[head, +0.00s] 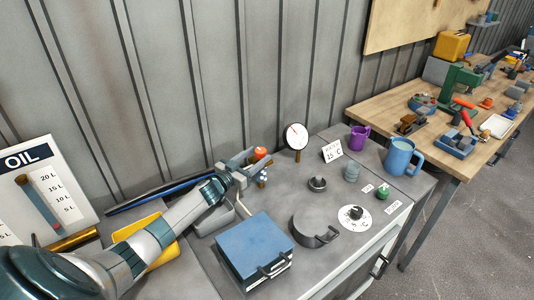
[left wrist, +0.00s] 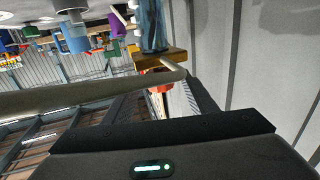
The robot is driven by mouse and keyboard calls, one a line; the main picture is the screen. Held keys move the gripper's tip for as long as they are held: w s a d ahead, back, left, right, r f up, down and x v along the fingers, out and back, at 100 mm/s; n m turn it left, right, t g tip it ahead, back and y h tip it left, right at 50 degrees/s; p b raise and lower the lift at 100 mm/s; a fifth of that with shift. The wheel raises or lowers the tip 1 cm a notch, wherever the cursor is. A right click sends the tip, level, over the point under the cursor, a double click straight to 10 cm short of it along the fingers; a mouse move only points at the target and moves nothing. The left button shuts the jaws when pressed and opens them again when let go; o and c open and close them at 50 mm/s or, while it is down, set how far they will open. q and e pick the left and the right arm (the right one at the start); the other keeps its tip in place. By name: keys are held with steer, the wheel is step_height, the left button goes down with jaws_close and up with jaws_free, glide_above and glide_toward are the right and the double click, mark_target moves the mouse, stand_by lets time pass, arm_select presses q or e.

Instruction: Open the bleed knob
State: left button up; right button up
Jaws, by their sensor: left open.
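No label that I can read names the bleed knob. A red-orange round knob (head: 260,153) shows just behind my left gripper (head: 248,170) in the head view. Small blue parts (head: 263,180) sit beside the fingers. My left gripper is open, and I see nothing held in it. In the left wrist view a red-orange part (left wrist: 155,80) shows beyond a pale bent pipe (left wrist: 110,87), near a brass-coloured piece (left wrist: 160,58). A green knob (head: 383,193) stands farther right on the grey bench top. My right gripper is out of view.
A dial gauge (head: 295,136) stands right of the gripper. A blue box (head: 254,250), a round lidded pot (head: 314,228) and a white dial (head: 355,216) are nearer. A blue mug (head: 401,157) and purple mug (head: 359,138) stand right. The corrugated wall is close behind.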

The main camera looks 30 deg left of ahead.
mark_target(264, 151)
arm_select(q)
steer(key=w, duration=0.1)
steer(key=w+b, duration=0.1)
steer(key=w, duration=0.1)
steer(key=w+b, duration=0.1)
steer(key=shift+w+d+f, duration=0.15)
steer(key=shift+w+d, duration=0.15)
steer(key=shift+w, duration=0.1)
steer(key=shift+w+d+b, duration=0.1)
steer(key=shift+w+b, duration=0.5)
steer(key=shift+w, duration=0.25)
steer(key=c, duration=1.1)
